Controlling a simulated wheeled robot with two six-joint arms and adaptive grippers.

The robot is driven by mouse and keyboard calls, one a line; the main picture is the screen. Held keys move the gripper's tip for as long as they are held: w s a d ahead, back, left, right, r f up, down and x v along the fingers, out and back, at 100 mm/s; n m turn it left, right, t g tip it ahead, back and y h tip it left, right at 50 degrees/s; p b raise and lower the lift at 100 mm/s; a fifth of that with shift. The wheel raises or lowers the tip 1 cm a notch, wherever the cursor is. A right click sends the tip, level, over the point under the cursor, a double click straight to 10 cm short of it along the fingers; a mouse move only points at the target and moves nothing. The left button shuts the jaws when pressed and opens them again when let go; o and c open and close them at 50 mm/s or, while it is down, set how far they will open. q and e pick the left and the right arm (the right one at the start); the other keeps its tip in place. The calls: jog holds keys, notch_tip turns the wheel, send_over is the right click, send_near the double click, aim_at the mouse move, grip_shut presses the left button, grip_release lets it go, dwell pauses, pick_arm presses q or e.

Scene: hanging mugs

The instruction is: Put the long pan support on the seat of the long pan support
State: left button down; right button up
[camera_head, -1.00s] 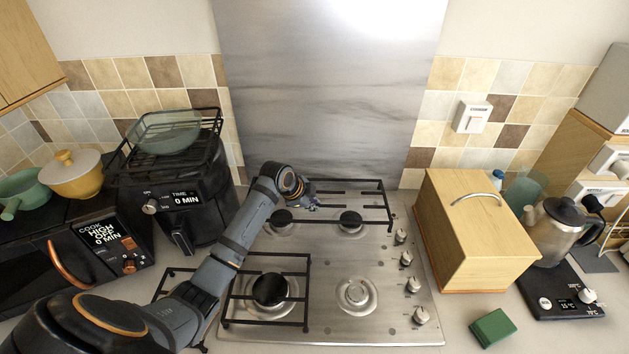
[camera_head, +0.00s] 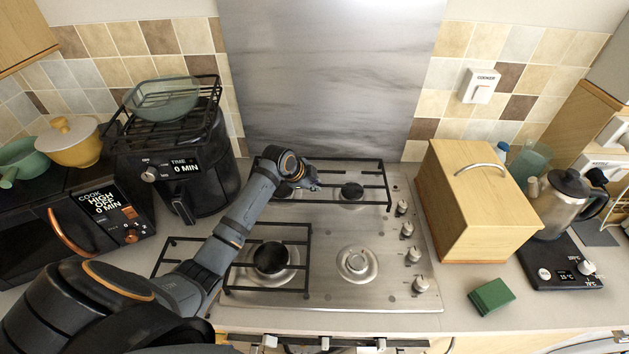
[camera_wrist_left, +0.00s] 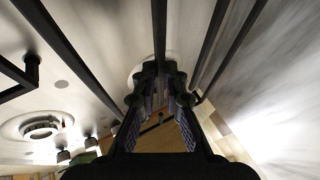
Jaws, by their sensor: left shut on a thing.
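The long pan support (camera_head: 387,183) is a black bar frame over the back of the steel hob (camera_head: 330,290), around the two back burners. My left gripper (camera_head: 314,184) is shut on one of its bars, near its middle. In the left wrist view the gripper fingers (camera_wrist_left: 160,105) close around the middle dark bar (camera_wrist_left: 159,35), with more bars either side. I cannot tell whether its feet touch the hob. The seat is the hob surface under it, partly hidden by my arm. My right gripper is out of view.
Another black pan support (camera_head: 308,262) lies at front left, overhanging the hob's left edge. Knobs (camera_head: 408,230) line the hob's right side. A wooden bread box (camera_head: 490,215) stands right, an air fryer (camera_head: 185,170) left. A green sponge (camera_head: 491,296) lies front right.

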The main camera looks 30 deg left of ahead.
pick_arm(q)
jog(key=shift+f+b, duration=0.5)
jog(key=shift+f, duration=1)
jog(key=shift+f, duration=0.2)
jog(key=c, duration=1.3)
grip_release()
jog(key=shift+c, duration=0.2)
jog(key=shift+s+f, duration=0.1)
jog(key=shift+f, duration=0.1)
jog(key=o, duration=0.3)
jog(key=shift+r, duration=0.15)
jog(key=v, duration=1.1)
jog(key=shift+s+a+r, duration=0.1)
jog(key=shift+s+r, duration=0.15)
jog(key=shift+r, duration=0.05)
